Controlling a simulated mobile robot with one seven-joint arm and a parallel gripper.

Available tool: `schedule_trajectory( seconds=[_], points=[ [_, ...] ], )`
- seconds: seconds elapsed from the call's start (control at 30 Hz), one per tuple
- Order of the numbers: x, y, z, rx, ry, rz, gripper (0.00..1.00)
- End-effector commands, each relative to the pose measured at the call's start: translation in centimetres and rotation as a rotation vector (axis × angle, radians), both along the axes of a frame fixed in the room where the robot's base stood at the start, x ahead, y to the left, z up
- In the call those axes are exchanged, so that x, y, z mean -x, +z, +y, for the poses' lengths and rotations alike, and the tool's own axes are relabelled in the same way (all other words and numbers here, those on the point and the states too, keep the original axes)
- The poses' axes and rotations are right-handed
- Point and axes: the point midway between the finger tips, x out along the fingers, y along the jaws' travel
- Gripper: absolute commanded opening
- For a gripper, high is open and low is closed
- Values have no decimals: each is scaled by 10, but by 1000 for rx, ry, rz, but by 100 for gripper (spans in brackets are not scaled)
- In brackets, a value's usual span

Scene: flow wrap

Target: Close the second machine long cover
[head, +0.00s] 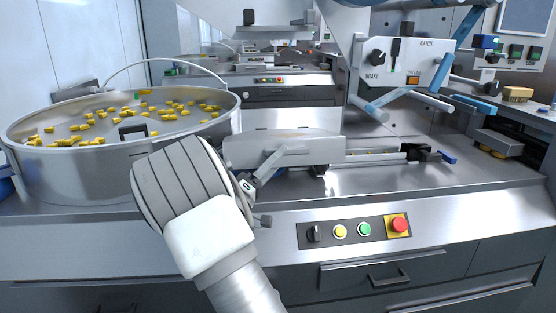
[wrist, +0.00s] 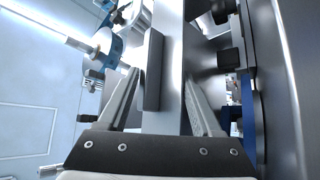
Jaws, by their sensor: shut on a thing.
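The long cover (head: 315,150) is a grey metal housing lying lengthwise on the steel machine deck, behind my wrist in the head view. My gripper (head: 280,155) reaches its near side, and my wrist hides part of the grip. In the wrist view my gripper (wrist: 163,75) has one finger on each side of a narrow metal strip of the cover (wrist: 172,95), and is shut on it. A dark block (wrist: 153,70) sits on that strip beside the left finger. I cannot tell from these views how far the cover is open.
A round steel pan (head: 80,180) with many yellow pieces stands at left, close to my wrist. A button panel (head: 355,231) is on the machine front below. A control box (head: 400,62) and blue-ended rollers (head: 368,108) stand above the deck at right. The deck's right side is mostly clear.

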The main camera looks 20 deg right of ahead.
Motion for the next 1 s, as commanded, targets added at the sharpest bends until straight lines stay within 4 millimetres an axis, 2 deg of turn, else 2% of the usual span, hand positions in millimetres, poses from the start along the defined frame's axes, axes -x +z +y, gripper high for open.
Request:
schedule_trajectory(
  seconds=[0.6,0.8,1.0],
  points=[
    [45,-60,114,1,4,5,60],
    [54,-72,135,0,2,4,60],
    [57,-76,142,-1,1,3,60]
  ],
)
